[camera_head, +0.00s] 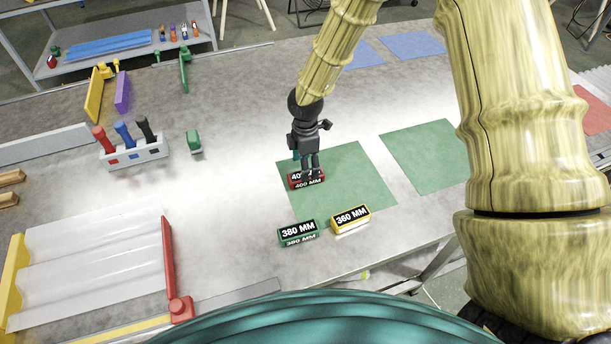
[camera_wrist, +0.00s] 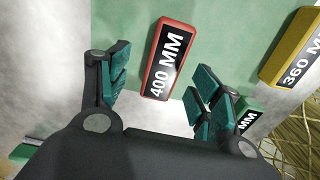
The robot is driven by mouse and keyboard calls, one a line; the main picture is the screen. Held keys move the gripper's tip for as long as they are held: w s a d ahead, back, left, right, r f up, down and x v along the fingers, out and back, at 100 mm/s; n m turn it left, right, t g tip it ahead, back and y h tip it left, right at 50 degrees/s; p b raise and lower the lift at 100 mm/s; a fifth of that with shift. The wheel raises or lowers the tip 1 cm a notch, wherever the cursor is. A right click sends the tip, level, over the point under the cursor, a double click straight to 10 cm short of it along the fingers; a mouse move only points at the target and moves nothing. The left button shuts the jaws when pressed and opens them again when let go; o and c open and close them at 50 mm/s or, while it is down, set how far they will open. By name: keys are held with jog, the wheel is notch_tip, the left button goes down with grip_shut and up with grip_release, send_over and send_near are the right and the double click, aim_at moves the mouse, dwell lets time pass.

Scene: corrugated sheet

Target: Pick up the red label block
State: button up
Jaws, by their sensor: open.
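The red label block (camera_head: 304,181) lies on the left part of the near green mat, with "400 MM" in white on black. My gripper (camera_head: 309,168) is right above it and hides part of its top in the head view. In the wrist view, the red label block (camera_wrist: 168,60) lies ahead of and between the fingers of my gripper (camera_wrist: 160,95). The fingers with teal pads are spread apart, one to each side, and hold nothing. I cannot tell the exact height of the fingertips over the block.
A green "380 MM" block (camera_head: 298,233) and a yellow "360 MM" block (camera_head: 351,219) lie close by, toward the near edge. The near green mat (camera_head: 355,175) is mostly bare.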

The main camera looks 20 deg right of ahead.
jog(key=shift+s+f+p, duration=0.2)
jog(key=shift+s+p, duration=0.15)
jog(key=shift+s, duration=0.15)
jog(key=f, duration=0.1)
jog(key=f+p, duration=0.1)
jog(key=f, duration=0.1)
jog(key=shift+w, duration=0.3)
jog(key=shift+s+f, duration=0.2)
jog(key=shift+f, duration=0.45)
jog(key=shift+w, duration=0.1)
jog(key=shift+c, duration=0.4)
jog(key=c, duration=1)
